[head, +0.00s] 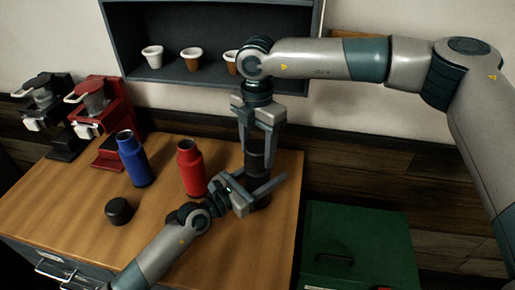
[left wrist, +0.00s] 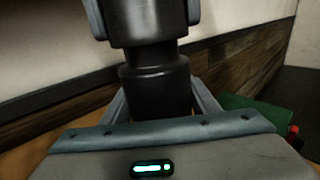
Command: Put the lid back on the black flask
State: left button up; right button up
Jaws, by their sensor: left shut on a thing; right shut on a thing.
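The black flask (head: 257,165) stands upright near the table's right edge. It also fills the middle of the left wrist view (left wrist: 158,88). My left gripper (head: 264,190) is shut around its body. My right gripper (head: 257,128) comes down from above, shut on a dark lid (left wrist: 148,22) at the top of the flask. The lid is lined up over the narrower neck; I cannot tell whether it is seated or just above it. In the head view the lid is dark and mostly hidden between the right fingers.
A red flask (head: 190,168) and a blue flask (head: 133,160) stand uncapped to the left. Another black lid (head: 119,211) lies on the wooden table (head: 60,200). Two brewers, one red (head: 101,115), stand behind. A shelf (head: 210,76) holds cups; a green box (head: 355,240) is at right.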

jog(key=shift+f, duration=0.5)
dwell(0.5)
jog(key=m, duration=1)
jog(key=o, duration=1)
